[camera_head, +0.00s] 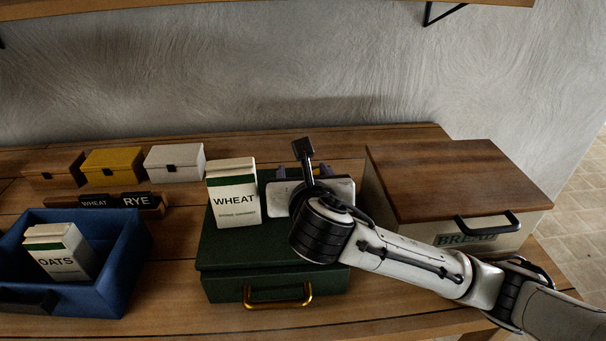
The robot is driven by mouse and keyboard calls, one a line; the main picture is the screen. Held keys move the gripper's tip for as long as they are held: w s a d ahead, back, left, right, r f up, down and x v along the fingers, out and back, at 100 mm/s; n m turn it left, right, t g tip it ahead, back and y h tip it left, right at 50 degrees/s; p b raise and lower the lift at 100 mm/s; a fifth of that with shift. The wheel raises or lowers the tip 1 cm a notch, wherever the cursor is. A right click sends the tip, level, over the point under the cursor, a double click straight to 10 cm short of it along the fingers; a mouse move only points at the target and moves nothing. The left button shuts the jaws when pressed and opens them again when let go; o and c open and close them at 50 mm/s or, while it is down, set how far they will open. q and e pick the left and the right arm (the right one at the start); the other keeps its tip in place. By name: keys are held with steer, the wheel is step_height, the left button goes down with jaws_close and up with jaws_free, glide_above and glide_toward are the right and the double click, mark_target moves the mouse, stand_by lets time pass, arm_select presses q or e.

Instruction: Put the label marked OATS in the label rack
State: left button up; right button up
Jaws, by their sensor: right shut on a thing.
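The label rack (153,212) is a low dark wooden strip on the left of the bench. It holds dark labels reading WHEAT (94,202) and RYE (136,200). No separate label marked OATS can be made out; the word OATS shows on a white and green packet (62,262) in the blue box. My right gripper (302,171) is over the back of the green case, right of the WHEAT packet. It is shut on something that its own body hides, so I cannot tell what. My left gripper is not in view.
The blue box (122,270) stands in front of the rack. A WHEAT packet (235,196) stands on the green case (225,287). Brown (52,170), yellow (112,165) and white (174,163) boxes line the back. A wooden-lidded BREAD box (440,180) stands at right.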

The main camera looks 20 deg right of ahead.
steer(key=shift+f, duration=0.1)
steer(key=o, duration=1.1)
steer(key=shift+c, duration=0.2)
